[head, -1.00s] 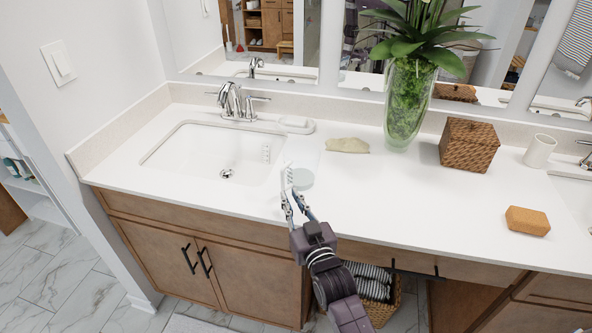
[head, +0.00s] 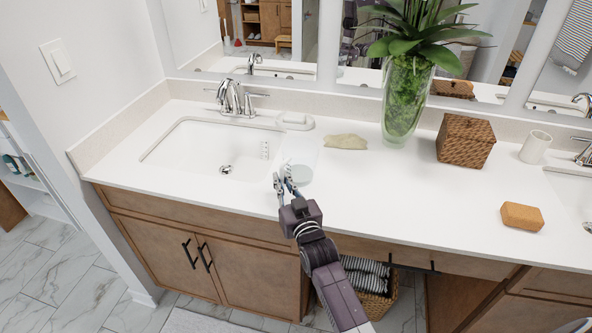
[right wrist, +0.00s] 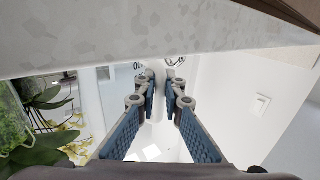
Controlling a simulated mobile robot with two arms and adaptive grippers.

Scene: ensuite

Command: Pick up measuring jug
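The measuring jug (head: 301,174) is clear and hard to make out on the white counter, just right of the left sink. Its pale round base and faint white markings show best. My right gripper (head: 282,179) is at the jug's near left side in the head view. In the right wrist view the two blue-padded fingers (right wrist: 161,80) stand apart, with a pale upright shape between their tips, perhaps the jug's handle. I cannot tell whether they touch it. My left gripper is not in view.
A folded beige cloth (head: 345,142), a glass vase with a plant (head: 403,105), a woven box (head: 465,140), a white cup (head: 535,147) and a tan sponge (head: 522,216) stand to the right. The left sink (head: 205,150) and faucet (head: 232,97) lie left. The front middle counter is clear.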

